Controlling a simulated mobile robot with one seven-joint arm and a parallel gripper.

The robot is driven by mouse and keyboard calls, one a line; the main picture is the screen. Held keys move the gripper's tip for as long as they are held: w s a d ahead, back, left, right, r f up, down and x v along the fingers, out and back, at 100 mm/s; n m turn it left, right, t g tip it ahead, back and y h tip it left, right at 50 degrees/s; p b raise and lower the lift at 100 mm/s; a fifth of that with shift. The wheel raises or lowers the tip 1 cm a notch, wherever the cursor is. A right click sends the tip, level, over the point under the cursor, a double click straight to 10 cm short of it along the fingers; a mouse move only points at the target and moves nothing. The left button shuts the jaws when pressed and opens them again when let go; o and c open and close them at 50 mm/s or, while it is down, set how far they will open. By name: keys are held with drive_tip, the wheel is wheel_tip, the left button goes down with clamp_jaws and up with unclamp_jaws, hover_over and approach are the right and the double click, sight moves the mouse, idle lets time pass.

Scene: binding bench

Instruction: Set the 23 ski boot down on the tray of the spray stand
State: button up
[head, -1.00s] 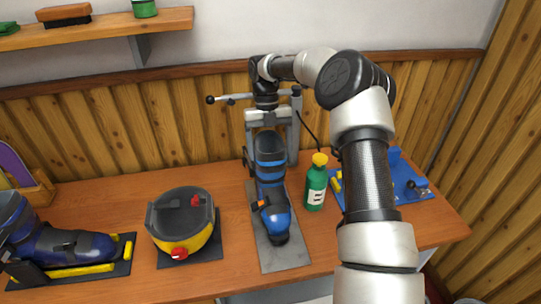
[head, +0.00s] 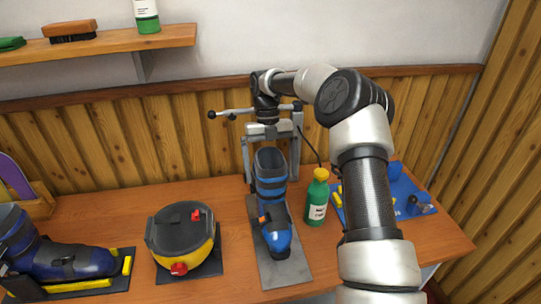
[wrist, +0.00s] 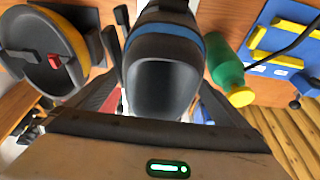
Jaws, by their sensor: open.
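A blue and black ski boot (head: 271,205) with an orange buckle stands upright on a long grey tray (head: 287,270), toe towards me. I read no size on it. This grey tray appears to belong to the spray stand, whose frame rises at the back. My gripper (head: 268,136) is open, just above and behind the top of the boot's cuff, and not closed on it. In the wrist view the boot (wrist: 165,50) fills the middle, with its dark cuff opening close to the gripper body and dark fingers to either side. The fingertips are partly hidden.
A green bottle with yellow cap (head: 317,198) stands close right of the boot. A yellow and black round pot (head: 182,238) is left. A blue board (head: 415,205) is behind my arm. A shelf (head: 110,42) hangs at upper left.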

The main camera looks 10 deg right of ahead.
drive_tip(key=p+v, duration=0.1)
drive_tip(key=v, duration=1)
drive_tip(key=s+a+r+m+t+h, duration=0.1)
drive_tip(key=s+a+r+m, duration=0.15)
drive_tip(key=r, duration=0.25)
drive_tip(key=s+a+r+m+t, duration=0.1)
drive_tip(key=r+m, duration=0.3)
drive_tip(key=r, duration=0.1)
drive_tip(key=s+r+m+t+h, duration=0.1)
drive_tip(key=s+r+m+t, duration=0.2)
drive_tip(key=s+r+m, duration=0.5)
drive_tip(key=s+d+f+m+t+y, duration=0.1)
drive_tip(key=s+f+m+t, duration=0.1)
drive_tip(key=s+m, duration=0.8)
drive_tip(key=s+d+f+m+t+y, duration=0.1)
drive_tip(key=s+f+m, duration=0.4)
drive_tip(key=s+m, duration=0.6)
drive_tip(key=shift+s+d+f+t, duration=0.2)
drive_tip(key=shift+s+d+t, duration=0.55)
drive_tip(key=shift+s, duration=0.45)
drive_tip(key=shift+m, duration=0.25)
drive_tip(key=shift+c, duration=0.4)
